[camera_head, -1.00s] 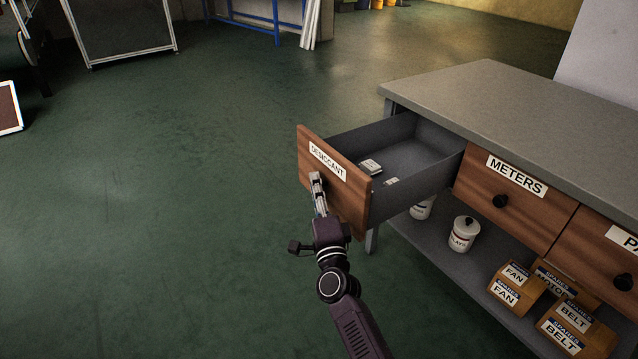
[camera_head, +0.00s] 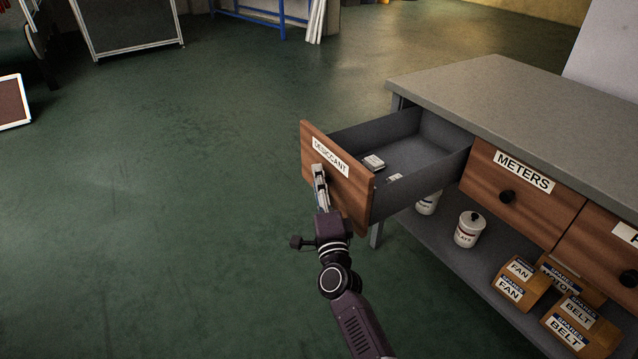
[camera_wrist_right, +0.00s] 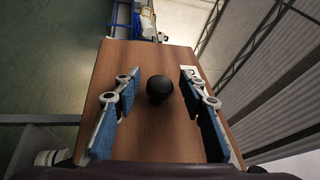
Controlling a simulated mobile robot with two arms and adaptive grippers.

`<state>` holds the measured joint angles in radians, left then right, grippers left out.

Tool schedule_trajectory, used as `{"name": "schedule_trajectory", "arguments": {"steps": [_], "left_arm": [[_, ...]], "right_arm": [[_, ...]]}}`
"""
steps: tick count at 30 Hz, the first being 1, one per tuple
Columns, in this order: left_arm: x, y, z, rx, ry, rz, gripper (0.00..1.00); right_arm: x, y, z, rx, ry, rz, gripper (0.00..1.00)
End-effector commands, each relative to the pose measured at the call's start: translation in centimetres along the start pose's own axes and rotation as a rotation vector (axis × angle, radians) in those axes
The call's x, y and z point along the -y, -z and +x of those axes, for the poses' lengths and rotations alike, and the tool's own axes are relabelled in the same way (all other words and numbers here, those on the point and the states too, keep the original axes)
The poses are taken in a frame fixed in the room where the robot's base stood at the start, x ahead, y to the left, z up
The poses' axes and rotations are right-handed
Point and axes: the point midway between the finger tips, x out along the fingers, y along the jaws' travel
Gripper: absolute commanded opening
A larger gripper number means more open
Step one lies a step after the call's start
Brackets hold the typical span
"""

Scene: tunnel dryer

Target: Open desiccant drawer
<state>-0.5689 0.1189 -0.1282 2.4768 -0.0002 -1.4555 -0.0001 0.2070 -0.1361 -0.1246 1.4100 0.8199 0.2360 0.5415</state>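The desiccant drawer (camera_head: 347,196) has a brown wooden front with a DESICCANT label and stands pulled well out of the grey workbench (camera_head: 480,95). Small pale packets (camera_head: 373,162) lie inside it. My right gripper (camera_head: 319,174) is at the drawer front in the head view. In the right wrist view, its two blue-padded fingers (camera_wrist_right: 160,110) are spread wide. The black round drawer knob (camera_wrist_right: 160,89) is between them, with a gap on each side. The knob is hidden by the gripper in the head view. My left gripper is not in view.
The METERS drawer (camera_head: 521,196) beside it is shut. White tubs (camera_head: 469,229) and several spares boxes (camera_head: 520,282) stand on the lower shelf (camera_head: 445,252). The green floor (camera_head: 170,200) left of the drawer is clear.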

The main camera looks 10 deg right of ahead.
Motion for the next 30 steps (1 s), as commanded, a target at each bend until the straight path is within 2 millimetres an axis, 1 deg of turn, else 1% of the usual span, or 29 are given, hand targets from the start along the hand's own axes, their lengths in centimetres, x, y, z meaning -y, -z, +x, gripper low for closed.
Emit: {"name": "schedule_trajectory", "arguments": {"steps": [5, 8, 15, 21, 25, 30], "left_arm": [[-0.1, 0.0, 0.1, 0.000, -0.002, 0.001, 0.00], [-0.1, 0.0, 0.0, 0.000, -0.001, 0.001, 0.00], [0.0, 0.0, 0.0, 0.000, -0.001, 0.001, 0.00], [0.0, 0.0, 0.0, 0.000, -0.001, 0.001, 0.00], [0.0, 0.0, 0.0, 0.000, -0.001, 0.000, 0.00], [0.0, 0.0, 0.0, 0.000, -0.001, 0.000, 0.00]], "right_arm": [[-0.1, 0.0, -0.8, 0.000, -0.001, 0.000, 0.39], [-0.1, 0.0, -2.1, 0.000, -0.002, 0.000, 0.39], [-0.2, 0.0, -6.9, 0.001, -0.004, 0.000, 0.39], [-0.1, 0.0, -10.2, 0.001, -0.002, -0.002, 0.39], [-0.1, 0.0, -11.5, 0.000, -0.001, -0.001, 0.39], [0.0, 0.0, -12.0, 0.000, 0.001, 0.000, 0.39]]}}
